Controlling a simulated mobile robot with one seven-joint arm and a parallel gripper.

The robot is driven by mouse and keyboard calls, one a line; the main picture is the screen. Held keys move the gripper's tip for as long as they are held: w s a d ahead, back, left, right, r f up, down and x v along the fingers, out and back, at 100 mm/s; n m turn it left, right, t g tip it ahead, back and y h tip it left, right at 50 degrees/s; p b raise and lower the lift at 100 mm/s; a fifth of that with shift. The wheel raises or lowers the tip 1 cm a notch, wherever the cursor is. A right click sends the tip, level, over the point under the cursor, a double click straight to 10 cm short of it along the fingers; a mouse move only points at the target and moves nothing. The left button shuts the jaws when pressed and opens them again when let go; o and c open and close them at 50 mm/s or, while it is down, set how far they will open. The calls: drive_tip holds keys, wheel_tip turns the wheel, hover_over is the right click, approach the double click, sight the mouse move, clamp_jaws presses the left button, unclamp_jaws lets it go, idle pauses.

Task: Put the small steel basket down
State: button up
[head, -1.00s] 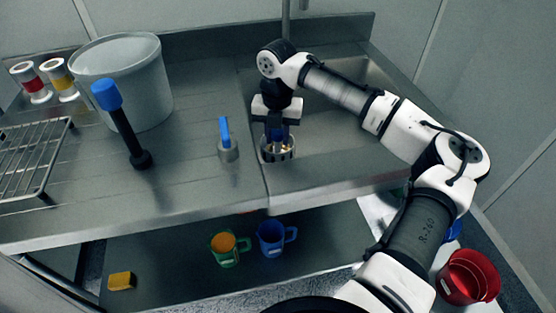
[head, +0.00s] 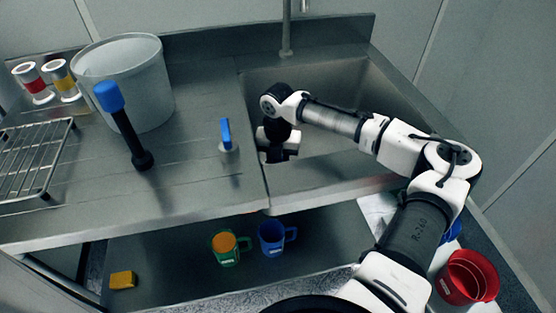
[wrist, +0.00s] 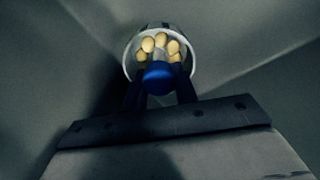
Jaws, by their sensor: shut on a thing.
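The small steel basket (wrist: 129,62) shows in the wrist view as a round pale rim with several yellowish round pieces (wrist: 160,44) inside. A blue knob or handle end (wrist: 158,74) stands at its near side, between the fingers of my gripper (wrist: 160,92). My gripper is shut on this blue handle. In the head view my gripper (head: 278,150) is low inside the sink basin (head: 335,95), near its left wall. The basket and fingertips are hidden there behind the counter edge and my wrist. I cannot tell whether the basket touches the sink floor.
Left of the sink, a blue-handled metal piece (head: 226,136), a black post with blue top (head: 124,125), a grey bucket (head: 125,80), a wire rack (head: 35,155) and two tins (head: 50,80) stand on the counter. A faucet (head: 287,30) rises behind. The sink's right side is clear.

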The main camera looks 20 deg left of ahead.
drive_tip(key=o, duration=1.1)
drive_tip(key=shift+f, duration=0.1)
wheel_tip(320, 180, up, 12)
drive_tip(key=shift+r+b, duration=0.15)
drive_tip(key=shift+b, duration=0.45)
drive_tip(key=shift+r, duration=0.1)
